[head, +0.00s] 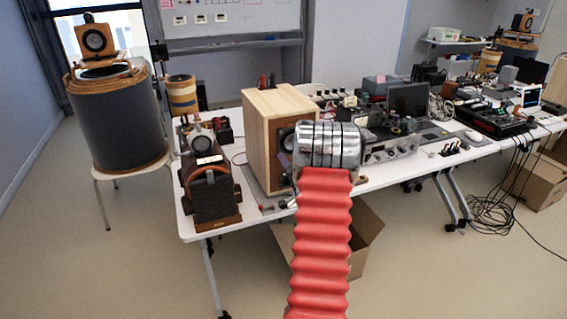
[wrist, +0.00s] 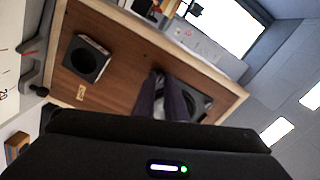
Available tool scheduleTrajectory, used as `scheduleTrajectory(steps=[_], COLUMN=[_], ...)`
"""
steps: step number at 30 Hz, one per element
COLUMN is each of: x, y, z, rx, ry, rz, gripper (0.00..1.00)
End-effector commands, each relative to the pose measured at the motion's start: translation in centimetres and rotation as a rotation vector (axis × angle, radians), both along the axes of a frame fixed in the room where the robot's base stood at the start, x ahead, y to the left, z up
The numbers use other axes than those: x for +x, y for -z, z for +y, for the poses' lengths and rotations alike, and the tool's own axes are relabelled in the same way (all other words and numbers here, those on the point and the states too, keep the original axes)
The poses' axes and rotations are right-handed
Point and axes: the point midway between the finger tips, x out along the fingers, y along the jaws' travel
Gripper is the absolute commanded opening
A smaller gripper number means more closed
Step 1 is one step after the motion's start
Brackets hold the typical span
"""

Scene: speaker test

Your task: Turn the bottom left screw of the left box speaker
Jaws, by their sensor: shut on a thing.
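The box speaker (head: 259,150) is a light wooden box standing on the white table, left of my arm in the head view. In the wrist view, its wooden front (wrist: 120,85) fills the middle and looks tilted. A round dark driver (wrist: 202,98) sits in that front. My gripper (wrist: 163,76) has its two dark purple fingers at the driver's left rim. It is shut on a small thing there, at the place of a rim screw. The fingers hide the screw itself. In the head view my arm covers much of the speaker's front.
A square dark opening (wrist: 87,58) and a small label lie left of the driver in the wrist view. On the white table (head: 365,187), a dark wooden device (head: 208,190) stands left of the speaker, electronics to the right. A large round speaker (head: 118,120) stands farther left.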

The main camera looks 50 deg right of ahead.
Motion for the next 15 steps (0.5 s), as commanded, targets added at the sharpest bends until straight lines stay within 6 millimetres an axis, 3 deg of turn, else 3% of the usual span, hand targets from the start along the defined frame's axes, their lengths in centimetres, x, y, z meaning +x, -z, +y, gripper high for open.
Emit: scheduleTrajectory(steps=[4, 5, 6, 12, 15], x=[-0.18, -0.18, -0.18, -0.11, -0.08], y=[0.18, 0.19, 0.18, 0.11, 0.09], z=[-0.17, -0.17, -0.17, -0.09, -0.07], rx=[0.004, 0.004, 0.003, 0.001, 0.001], ry=[0.006, 0.006, 0.006, 0.003, 0.003], rz=[0.003, 0.003, 0.002, 0.002, 0.002], gripper=[0.0, 0.12, 0.15, 0.29, 0.3])
